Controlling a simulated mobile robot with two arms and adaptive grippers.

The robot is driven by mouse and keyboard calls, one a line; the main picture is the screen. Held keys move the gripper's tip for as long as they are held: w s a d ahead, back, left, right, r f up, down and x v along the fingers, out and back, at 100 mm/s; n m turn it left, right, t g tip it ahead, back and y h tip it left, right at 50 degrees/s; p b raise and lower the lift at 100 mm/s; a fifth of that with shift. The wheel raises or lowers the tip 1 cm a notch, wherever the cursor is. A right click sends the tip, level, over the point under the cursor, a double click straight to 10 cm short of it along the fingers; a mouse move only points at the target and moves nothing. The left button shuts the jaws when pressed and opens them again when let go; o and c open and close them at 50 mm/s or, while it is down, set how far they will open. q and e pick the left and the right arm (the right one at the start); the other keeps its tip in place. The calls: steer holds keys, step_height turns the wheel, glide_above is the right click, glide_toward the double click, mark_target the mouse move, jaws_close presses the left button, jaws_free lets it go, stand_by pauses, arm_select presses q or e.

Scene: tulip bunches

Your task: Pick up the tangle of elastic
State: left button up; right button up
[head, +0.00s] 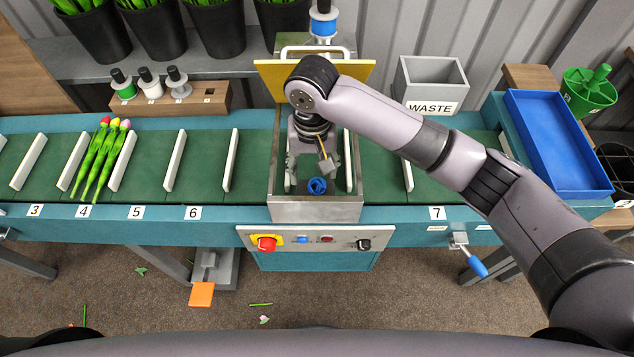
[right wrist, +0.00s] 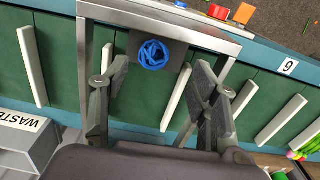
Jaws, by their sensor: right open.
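The tangle of elastic (head: 317,185) is a small blue bundle of loops. It lies inside the metal-framed opening over the conveyor, near its front wall, and also shows in the right wrist view (right wrist: 153,54) on a dark grey patch. My right gripper (head: 318,165) reaches down into the frame, just behind and above the tangle. In the right wrist view its two fingers (right wrist: 163,78) are spread wide and empty, with the tangle ahead of them and apart from them. My left gripper is not in view.
The metal frame (head: 318,211) surrounds the gripper closely, with a yellow panel (head: 272,80) behind it. White dividers (head: 174,160) stand on the green belt. Tulips (head: 100,157) lie in slot 4. A grey WASTE bin (head: 430,84) and a blue tray (head: 558,143) stand to the right.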

mark_target(317, 184)
steer(key=shift+f, duration=0.6)
steer(key=f, duration=0.1)
steer(key=f+p, duration=0.1)
steer(key=f, duration=0.2)
steer(key=shift+w+d+f, duration=0.1)
steer(key=shift+d+f, duration=0.05)
steer(key=shift+d, duration=0.25)
steer(key=shift+f, duration=0.4)
steer(key=c, duration=1)
steer(key=shift+r, duration=0.1)
